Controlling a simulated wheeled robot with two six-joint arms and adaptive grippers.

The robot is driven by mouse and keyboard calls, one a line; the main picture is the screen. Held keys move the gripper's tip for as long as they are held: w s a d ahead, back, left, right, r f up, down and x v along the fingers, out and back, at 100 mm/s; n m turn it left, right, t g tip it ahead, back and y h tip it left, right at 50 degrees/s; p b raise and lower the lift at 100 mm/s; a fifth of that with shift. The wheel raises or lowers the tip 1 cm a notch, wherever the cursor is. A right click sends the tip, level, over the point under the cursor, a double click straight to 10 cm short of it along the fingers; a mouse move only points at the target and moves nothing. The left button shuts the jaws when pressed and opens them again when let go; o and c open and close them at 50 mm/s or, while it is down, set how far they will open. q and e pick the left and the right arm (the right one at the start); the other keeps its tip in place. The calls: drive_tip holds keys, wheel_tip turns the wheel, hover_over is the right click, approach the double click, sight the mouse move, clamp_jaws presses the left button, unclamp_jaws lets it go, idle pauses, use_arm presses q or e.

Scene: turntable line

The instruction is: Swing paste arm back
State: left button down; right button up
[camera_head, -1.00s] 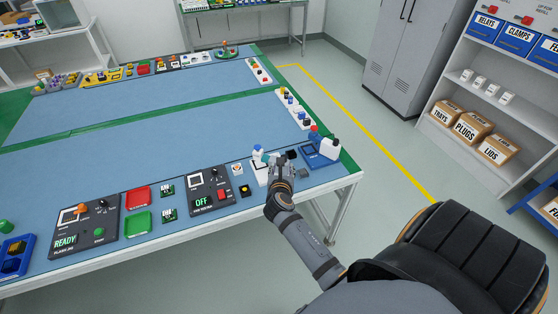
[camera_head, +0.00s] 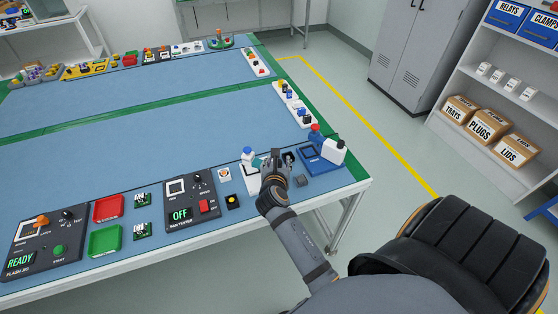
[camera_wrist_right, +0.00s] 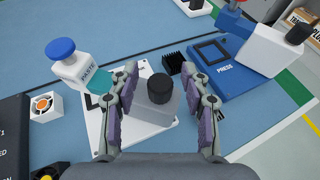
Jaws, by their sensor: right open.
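A white paste bottle (camera_wrist_right: 82,70) with a blue cap and a teal lower part stands at the left of a white base plate (camera_wrist_right: 135,146) in the wrist view. In the head view the bottle (camera_head: 247,157) is just left of my right gripper (camera_head: 275,158). A grey block with a black round knob (camera_wrist_right: 160,88) sits over the plate, between my right gripper's two fingers (camera_wrist_right: 160,78). The fingers are apart, one on each side of it; whether they touch it I cannot tell. My left gripper is not in view.
A black finned block (camera_wrist_right: 174,63) lies close beyond the fingers. The mid-table is clear.

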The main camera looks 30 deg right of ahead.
drive_tip(key=shift+s, duration=0.1)
drive_tip(key=shift+c, duration=0.4)
drive_tip(key=c, duration=0.5)
clamp_jaws()
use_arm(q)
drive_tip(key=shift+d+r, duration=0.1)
